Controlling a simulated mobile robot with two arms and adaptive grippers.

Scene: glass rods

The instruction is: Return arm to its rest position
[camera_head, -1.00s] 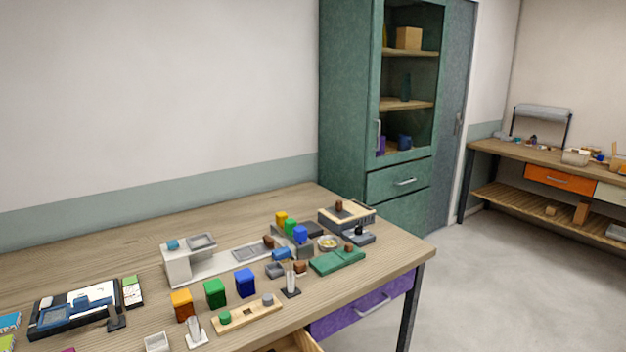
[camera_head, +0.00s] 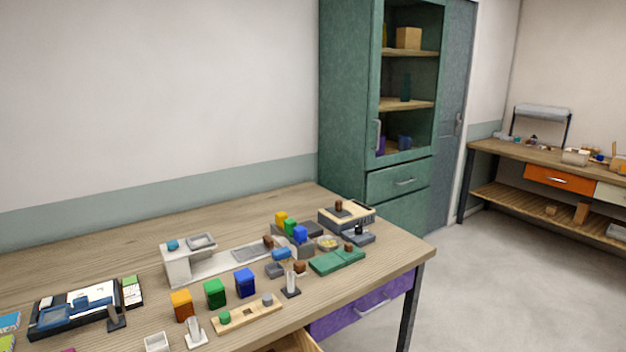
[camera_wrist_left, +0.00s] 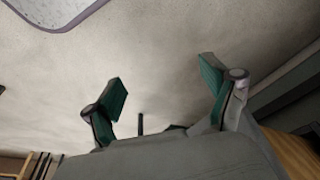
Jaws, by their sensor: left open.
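My left gripper (camera_wrist_left: 164,97) shows in the left wrist view. Its two green-padded fingers are spread wide apart with nothing between them, and a pale plain surface lies behind them. Neither of my arms shows in the head view. In that view the wooden table (camera_head: 100,270) carries orange (camera_head: 181,305), green (camera_head: 214,293) and blue (camera_head: 245,283) blocks. A wooden strip (camera_head: 247,315) with a green and a grey knob lies in front of them. My right gripper is in no view.
A white stand (camera_head: 178,267), a green board (camera_head: 337,261) and a black-framed tray (camera_head: 45,328) are on the table. A purple drawer (camera_head: 365,303) is under its right end. A green cabinet (camera_head: 347,110) stands behind. Open floor (camera_head: 500,280) lies right of the table.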

